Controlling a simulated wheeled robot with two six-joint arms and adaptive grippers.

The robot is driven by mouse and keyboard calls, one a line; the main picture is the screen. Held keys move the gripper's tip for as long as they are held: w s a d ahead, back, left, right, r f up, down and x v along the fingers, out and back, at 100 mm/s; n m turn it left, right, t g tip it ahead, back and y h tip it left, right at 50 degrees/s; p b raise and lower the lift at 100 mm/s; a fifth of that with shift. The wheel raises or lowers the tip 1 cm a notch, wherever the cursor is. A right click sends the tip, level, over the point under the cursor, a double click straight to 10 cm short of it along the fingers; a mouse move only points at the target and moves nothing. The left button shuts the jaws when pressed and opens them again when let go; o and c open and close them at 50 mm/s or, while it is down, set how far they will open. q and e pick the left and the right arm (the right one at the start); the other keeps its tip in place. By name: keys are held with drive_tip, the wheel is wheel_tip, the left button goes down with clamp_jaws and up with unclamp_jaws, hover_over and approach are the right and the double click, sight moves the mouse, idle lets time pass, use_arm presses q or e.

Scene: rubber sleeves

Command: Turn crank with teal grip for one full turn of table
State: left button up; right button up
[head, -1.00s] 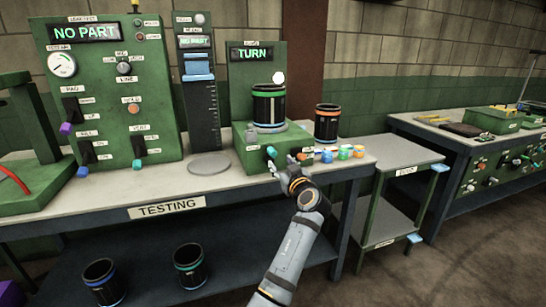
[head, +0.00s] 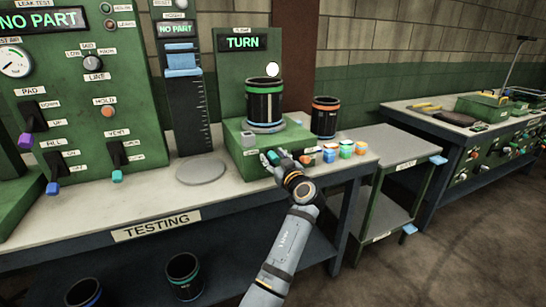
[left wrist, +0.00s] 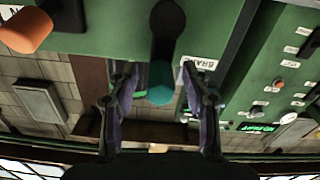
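The crank's teal grip (head: 272,157) sticks out from the front of the green turntable box (head: 248,162). In the left wrist view the teal grip (left wrist: 160,95) hangs at the end of a dark crank arm (left wrist: 166,40). My left gripper (head: 280,160) is at the grip. Its two fingers (left wrist: 162,84) stand wide apart on both sides of the grip, with gaps visible. A black sleeve with a green rim (head: 265,105) stands upright on the table on top of the box. The display behind it (head: 244,43) reads TURN. My right gripper is not in view.
Small coloured pots (head: 346,149) stand close right of my gripper. An orange-rimmed sleeve (head: 325,118) stands behind them. A round grey plate (head: 200,171) and the leak test panel (head: 75,130) are to the left. Two sleeves stand on the lower shelf.

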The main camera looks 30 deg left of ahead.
use_arm(q)
clamp_jaws()
drive_tip(key=shift+w, duration=0.1)
drive_tip(key=shift+w+d+f+m+b, duration=0.15)
drive_tip(key=shift+m+b, duration=0.1)
drive_tip(key=shift+m, duration=0.3)
drive_tip(key=shift+w+d+r+m+b, duration=0.15)
drive_tip(key=shift+m+b, duration=0.1)
drive_tip(key=shift+m, duration=0.3)
wheel_tip(320, 180, down, 8)
drive_tip(key=w+d+m+p, duration=0.2)
drive_tip(key=m+p, duration=0.1)
drive_tip(key=m, duration=1.9)
drive_tip(key=shift+w+m, duration=0.25)
drive_tip(key=shift+m, duration=0.05)
